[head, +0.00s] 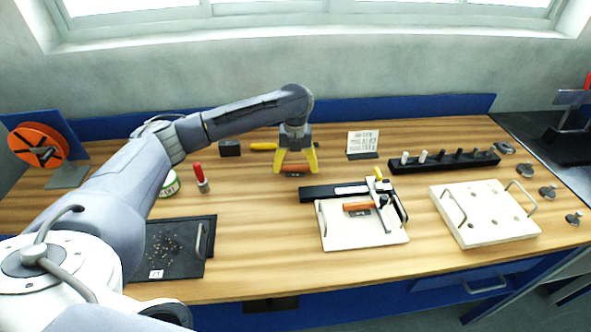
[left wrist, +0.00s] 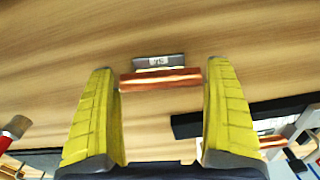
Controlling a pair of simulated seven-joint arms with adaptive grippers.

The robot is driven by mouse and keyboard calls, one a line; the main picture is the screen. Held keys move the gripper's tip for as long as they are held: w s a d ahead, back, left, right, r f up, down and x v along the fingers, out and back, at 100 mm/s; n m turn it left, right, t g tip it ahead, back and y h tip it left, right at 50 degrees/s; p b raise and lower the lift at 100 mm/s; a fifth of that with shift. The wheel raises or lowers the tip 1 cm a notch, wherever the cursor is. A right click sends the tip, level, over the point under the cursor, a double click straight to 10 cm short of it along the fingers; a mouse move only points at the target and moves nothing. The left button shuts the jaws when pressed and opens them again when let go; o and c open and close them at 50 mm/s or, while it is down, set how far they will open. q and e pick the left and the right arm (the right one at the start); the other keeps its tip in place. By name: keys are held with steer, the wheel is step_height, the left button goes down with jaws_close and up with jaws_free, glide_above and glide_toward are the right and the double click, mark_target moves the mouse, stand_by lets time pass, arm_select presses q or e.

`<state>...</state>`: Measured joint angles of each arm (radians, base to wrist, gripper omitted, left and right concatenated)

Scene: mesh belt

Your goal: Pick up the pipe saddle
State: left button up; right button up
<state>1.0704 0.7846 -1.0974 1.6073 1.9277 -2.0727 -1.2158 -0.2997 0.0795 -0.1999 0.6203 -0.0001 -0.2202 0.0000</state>
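A copper-coloured piece with a small grey tag block behind it, which looks like the pipe saddle (head: 295,168), lies on the wooden bench toward the back middle. In the left wrist view the same pipe saddle (left wrist: 160,80) lies crosswise between the fingers. My left gripper (head: 296,170) points down over it, with its yellow fingers spread wide, one beyond each end. In the left wrist view, the left gripper (left wrist: 160,75) has its fingers close to both ends of the piece; firm contact cannot be made out. My right gripper is not in view.
A white board with a clamp fixture (head: 335,235) holding a similar orange piece stands front right of the gripper. A white holed block (head: 485,232), a black peg rack (head: 440,162), a small sign (head: 362,143), a red-handled tool (head: 200,177) and a dark tray (head: 211,225) surround it.

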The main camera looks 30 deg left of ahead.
arm_select(q)
steer(key=c, duration=1)
